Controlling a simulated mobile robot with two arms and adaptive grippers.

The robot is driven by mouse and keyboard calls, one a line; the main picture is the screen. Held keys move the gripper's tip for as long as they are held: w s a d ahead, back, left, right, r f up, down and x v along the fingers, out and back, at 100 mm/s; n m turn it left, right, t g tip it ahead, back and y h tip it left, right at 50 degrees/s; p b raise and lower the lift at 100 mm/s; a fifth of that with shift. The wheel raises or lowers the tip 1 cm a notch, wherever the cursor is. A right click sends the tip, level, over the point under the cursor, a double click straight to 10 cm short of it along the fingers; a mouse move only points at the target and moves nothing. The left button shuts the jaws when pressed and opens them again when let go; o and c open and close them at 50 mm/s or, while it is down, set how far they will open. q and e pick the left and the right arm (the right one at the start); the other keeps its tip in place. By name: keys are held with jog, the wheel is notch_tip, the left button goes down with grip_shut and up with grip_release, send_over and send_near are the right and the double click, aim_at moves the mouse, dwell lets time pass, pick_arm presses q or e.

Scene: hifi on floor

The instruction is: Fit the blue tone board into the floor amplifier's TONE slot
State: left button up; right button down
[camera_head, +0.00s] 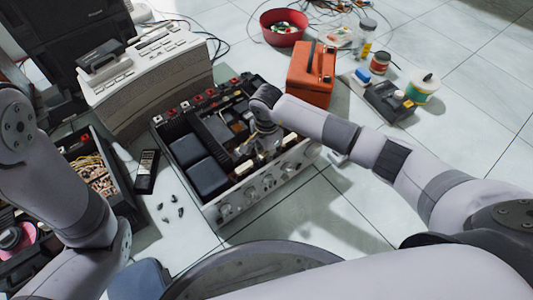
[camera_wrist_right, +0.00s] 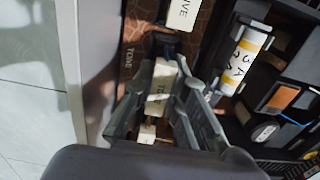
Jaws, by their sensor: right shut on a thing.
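The open floor amplifier (camera_head: 232,188) stands on the tiles with its lid off and its knobs facing the front. My right gripper (camera_head: 262,143) is down inside it, near the front panel. In the right wrist view my right gripper (camera_wrist_right: 163,100) is shut on the tone board (camera_wrist_right: 160,78), of which a pale, labelled edge shows between the fingers. The fingers hide most of the board and its lower edge. Printed TONE lettering on the brown amplifier floor (camera_wrist_right: 128,58) lies just left of the board. I cannot tell whether the board is seated. My left gripper is out of view.
A white-labelled block ending in IVE (camera_wrist_right: 183,12) and a cylinder with yellow bands (camera_wrist_right: 243,62) stand close to the gripper. An orange case (camera_head: 311,76) stands behind the amplifier, a black meter (camera_head: 147,171) to its left. Tiles at front right are clear.

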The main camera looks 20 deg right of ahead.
jog(key=c, duration=1.5)
grip_release()
notch_tip(320, 180, up, 12)
